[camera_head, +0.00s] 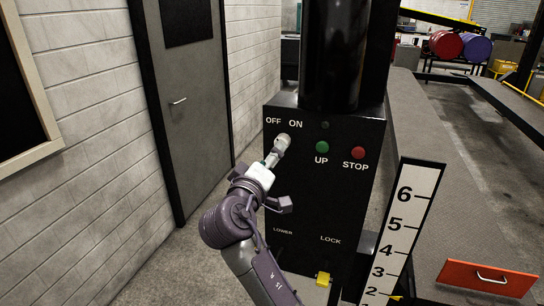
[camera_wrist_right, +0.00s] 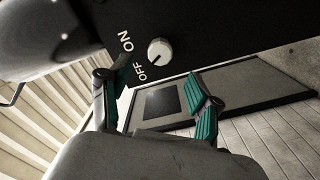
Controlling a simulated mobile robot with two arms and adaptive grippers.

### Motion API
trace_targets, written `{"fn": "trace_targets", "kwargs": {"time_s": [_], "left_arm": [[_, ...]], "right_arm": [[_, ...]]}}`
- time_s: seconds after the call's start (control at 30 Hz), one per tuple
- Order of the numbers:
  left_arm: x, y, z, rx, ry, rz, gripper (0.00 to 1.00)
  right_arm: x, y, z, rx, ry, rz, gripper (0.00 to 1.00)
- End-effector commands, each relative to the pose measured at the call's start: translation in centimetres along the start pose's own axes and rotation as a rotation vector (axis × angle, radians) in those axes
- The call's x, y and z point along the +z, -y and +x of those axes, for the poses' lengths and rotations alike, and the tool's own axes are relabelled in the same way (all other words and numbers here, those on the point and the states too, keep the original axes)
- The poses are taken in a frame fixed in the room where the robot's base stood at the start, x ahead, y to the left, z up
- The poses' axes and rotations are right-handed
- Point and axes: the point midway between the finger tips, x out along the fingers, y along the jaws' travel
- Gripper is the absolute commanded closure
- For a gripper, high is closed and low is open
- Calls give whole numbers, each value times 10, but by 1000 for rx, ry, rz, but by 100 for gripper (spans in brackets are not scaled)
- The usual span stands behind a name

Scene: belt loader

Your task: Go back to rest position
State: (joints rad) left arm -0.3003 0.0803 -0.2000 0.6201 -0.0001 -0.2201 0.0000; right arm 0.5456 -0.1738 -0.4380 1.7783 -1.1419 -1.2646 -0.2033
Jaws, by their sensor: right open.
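A black control box (camera_head: 325,200) stands ahead with a pale knob (camera_head: 282,143) just below its OFF and ON labels. My right gripper (camera_head: 270,160) is close in front of the knob, its fingers mostly hidden in the head view. In the right wrist view my right gripper (camera_wrist_right: 158,80) is open, with teal finger pads spread apart. The knob (camera_wrist_right: 160,51) shows beyond the gap between them, with nothing held. I cannot tell surely which label the knob points to. My left gripper is not in view.
The box also carries a green UP button (camera_head: 322,147), a red STOP button (camera_head: 358,153) and a yellow lever (camera_head: 323,279). A numbered scale board (camera_head: 402,225) stands to its right. A grey door (camera_head: 190,100) and brick wall are at left, with open floor before them.

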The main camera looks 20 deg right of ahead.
Motion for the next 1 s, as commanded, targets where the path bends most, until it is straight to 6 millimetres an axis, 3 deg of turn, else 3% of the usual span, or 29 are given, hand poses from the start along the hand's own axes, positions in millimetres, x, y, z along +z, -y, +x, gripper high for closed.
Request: {"fn": "trace_targets", "kwargs": {"time_s": [0.17,0.27,0.37,0.47,0.6,0.7,0.8,1.0], "left_arm": [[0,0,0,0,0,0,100],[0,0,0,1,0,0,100],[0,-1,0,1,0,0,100],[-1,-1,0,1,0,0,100],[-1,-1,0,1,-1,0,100],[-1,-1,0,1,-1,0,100],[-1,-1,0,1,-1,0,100],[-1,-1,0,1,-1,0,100]], "right_arm": [[2,1,0,-4,2,0,37],[18,13,0,-43,24,9,37],[59,40,-3,-139,80,36,37],[119,77,-17,-283,168,79,37],[209,120,-57,-497,312,150,37],[265,140,-96,-638,413,195,37],[303,148,-132,-746,491,229,37],[351,150,-189,-899,607,268,37]]}}
